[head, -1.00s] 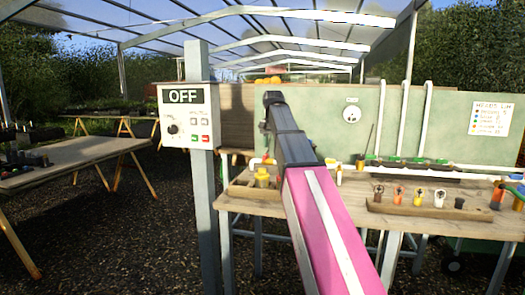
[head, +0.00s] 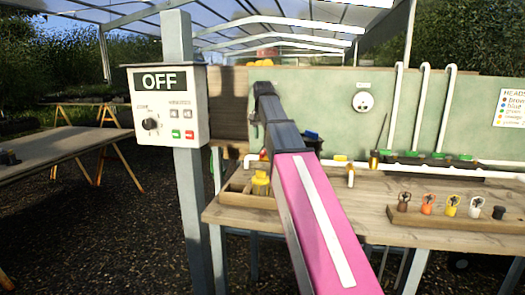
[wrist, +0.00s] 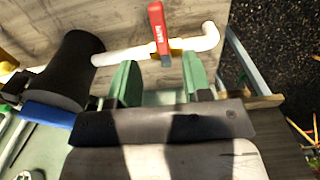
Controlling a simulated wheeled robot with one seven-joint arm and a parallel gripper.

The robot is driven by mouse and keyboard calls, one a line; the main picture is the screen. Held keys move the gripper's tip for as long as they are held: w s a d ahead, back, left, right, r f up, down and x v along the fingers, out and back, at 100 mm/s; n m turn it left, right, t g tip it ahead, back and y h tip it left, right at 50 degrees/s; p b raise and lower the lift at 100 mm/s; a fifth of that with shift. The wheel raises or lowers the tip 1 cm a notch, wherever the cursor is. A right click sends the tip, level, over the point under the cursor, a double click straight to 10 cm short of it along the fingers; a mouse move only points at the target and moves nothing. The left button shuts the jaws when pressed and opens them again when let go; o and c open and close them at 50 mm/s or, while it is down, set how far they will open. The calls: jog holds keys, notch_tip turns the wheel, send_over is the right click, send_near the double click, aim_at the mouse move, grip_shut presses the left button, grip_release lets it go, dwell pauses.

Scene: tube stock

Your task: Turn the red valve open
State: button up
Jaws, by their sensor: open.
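In the wrist view, the red valve handle (wrist: 158,32) stands across a white pipe (wrist: 125,54), above a brass-coloured fitting (wrist: 176,47). The pipe bends at its right end. My gripper (wrist: 160,80) is open, with two green fingers spread apart below the pipe in the picture. The handle lies beyond the fingertips, roughly in line with the gap, and nothing is between the fingers. In the head view, my pink and dark arm hides the gripper, and I cannot make out the red handle there with certainty.
A black cylinder (wrist: 68,72) and a blue-topped part (wrist: 47,115) lie left of my fingers. A post carries a control box (head: 165,105) reading OFF, left of my arm. The wooden bench (head: 365,200) holds a rack of coloured heads (head: 440,232) at right. A green board (head: 330,110) stands behind.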

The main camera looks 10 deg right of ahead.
aim_at(263, 152)
notch_tip(263, 152, down, 7)
jog(key=shift+r, duration=0.1)
dwell(0.4)
grip_shut()
